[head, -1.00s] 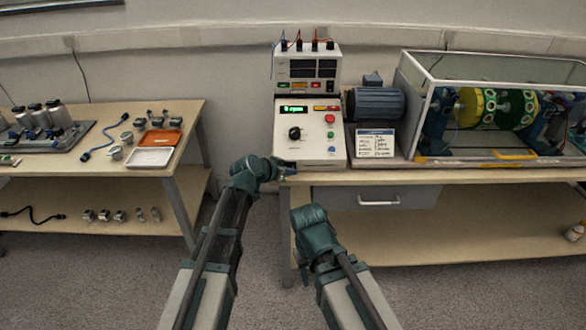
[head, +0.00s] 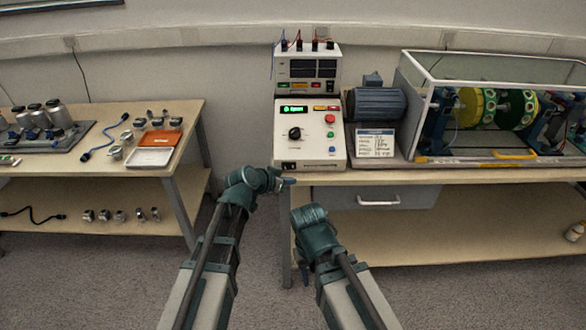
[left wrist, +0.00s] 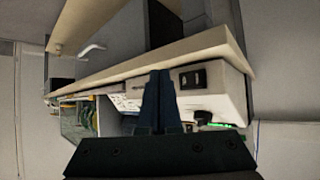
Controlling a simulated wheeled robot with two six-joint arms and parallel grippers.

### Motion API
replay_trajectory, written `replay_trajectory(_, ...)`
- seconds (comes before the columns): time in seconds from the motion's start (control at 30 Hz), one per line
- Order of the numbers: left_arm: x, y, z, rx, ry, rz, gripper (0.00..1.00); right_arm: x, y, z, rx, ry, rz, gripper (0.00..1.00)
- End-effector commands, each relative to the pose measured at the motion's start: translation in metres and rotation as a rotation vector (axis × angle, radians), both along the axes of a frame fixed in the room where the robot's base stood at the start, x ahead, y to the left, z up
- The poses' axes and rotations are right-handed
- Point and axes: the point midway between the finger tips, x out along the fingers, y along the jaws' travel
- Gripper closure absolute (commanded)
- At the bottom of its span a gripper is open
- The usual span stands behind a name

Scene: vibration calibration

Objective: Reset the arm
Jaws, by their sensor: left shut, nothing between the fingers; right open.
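My left gripper (head: 288,182) is at the front edge of the right table, just below the control box (head: 308,132). In the left wrist view its two dark fingers (left wrist: 160,100) are together with nothing between them, and the control box (left wrist: 212,92) is behind them. My right arm reaches in lower, and its gripper (head: 298,252) points down in front of the table; its fingertips are largely hidden. The control box has a lit green display, a black knob (head: 294,133) and a red button (head: 330,118).
The left table (head: 185,120) holds an orange tray (head: 161,138), a white tray (head: 149,158) and metal parts. Floor shows between the tables.

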Motion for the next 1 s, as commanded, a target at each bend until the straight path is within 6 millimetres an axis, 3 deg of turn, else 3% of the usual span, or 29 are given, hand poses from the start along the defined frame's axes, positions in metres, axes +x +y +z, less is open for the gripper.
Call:
replay_trajectory(0.17,-0.018,0.002,0.0,0.0,0.0,0.0,1.0,0.0,0.0,0.0,0.0,0.0,0.0,0.52)
replay_trajectory(0.6,-0.018,0.002,0.0,0.0,0.0,0.0,1.0,0.0,0.0,0.0,0.0,0.0,0.0,0.52)
replay_trajectory(0.7,-0.026,-0.001,-0.004,0.008,0.025,-0.007,1.0,0.0,0.0,0.0,0.0,0.0,0.0,0.52)
replay_trajectory(0.77,-0.04,-0.005,-0.013,0.025,0.076,-0.019,1.0,0.0,0.0,0.0,0.0,0.0,0.0,0.52)
replay_trajectory(0.83,-0.069,-0.012,-0.03,0.064,0.179,-0.032,1.0,0.0,0.0,0.0,0.0,0.0,0.0,0.52)
replay_trajectory(1.0,-0.155,-0.004,-0.072,0.236,0.492,0.017,1.0,0.0,0.0,0.0,0.0,0.0,0.0,0.52)
